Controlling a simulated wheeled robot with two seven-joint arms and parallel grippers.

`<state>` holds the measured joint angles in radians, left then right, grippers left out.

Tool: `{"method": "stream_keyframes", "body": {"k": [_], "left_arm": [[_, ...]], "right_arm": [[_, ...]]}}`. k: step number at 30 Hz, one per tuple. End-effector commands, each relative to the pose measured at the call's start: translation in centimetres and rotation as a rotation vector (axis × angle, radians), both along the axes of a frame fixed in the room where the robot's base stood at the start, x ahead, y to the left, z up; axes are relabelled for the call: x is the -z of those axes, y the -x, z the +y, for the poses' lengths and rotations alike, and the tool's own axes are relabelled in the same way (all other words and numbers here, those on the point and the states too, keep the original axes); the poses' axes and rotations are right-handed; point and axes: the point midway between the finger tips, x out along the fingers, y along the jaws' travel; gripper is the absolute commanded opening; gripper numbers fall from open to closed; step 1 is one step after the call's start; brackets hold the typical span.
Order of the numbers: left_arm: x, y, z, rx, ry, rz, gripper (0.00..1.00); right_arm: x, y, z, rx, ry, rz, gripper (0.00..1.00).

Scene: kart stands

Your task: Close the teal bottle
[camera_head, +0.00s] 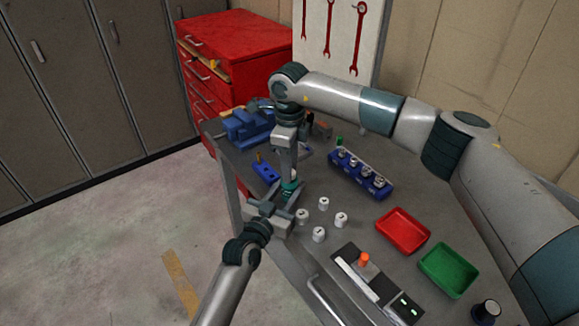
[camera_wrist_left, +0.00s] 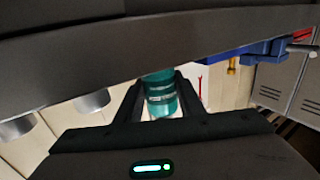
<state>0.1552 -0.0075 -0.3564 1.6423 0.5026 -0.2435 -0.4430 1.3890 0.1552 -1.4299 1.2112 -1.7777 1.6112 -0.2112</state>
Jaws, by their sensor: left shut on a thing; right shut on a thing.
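The teal bottle (camera_head: 290,186) is above the near left part of the grey workbench. My left gripper (camera_head: 283,199) is shut around its body, and the left wrist view shows the teal bottle (camera_wrist_left: 161,93) between the two fingers (camera_wrist_left: 158,98). My right gripper (camera_head: 291,175) points down from above, directly over the bottle. It is shut on a small pale thing at the bottle's top, which looks like a cap; the fingers mostly hide it. I cannot tell whether the cap sits fully on the bottle.
Several white cylinders (camera_head: 324,203) stand on the bench just right of the bottle. A blue rack (camera_head: 360,172), red tray (camera_head: 403,231) and green tray (camera_head: 448,270) lie farther right. A blue vise (camera_head: 248,124) and small blue block (camera_head: 266,171) lie behind. A red drawer cabinet (camera_head: 235,35) stands beyond.

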Motion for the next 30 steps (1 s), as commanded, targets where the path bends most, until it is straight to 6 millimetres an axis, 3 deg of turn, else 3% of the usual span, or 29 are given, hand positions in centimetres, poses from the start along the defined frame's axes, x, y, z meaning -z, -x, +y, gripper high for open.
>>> {"method": "stream_keyframes", "body": {"k": [18, 22, 23, 25, 30], "left_arm": [[0.02, 0.00, 0.01, 0.000, -0.001, 0.000, 0.00], [0.02, 0.00, 0.00, 0.000, 0.000, 0.000, 0.00], [0.01, 0.00, 0.00, 0.000, -0.001, 0.000, 0.00], [0.02, 0.00, 0.00, 0.000, 0.000, 0.000, 0.00], [0.02, 0.00, -0.01, 0.000, 0.000, 0.000, 0.00]], "right_arm": [[0.06, -0.01, 0.06, 0.918, 0.000, 0.000, 0.00], [0.05, -0.02, 0.06, 0.905, 0.000, 0.000, 0.00], [0.05, -0.02, 0.06, 0.904, 0.000, 0.000, 0.26], [0.05, -0.02, 0.06, 0.904, 0.000, 0.000, 0.43], [0.05, -0.03, 0.04, 0.902, 0.000, 0.000, 0.46]]}}
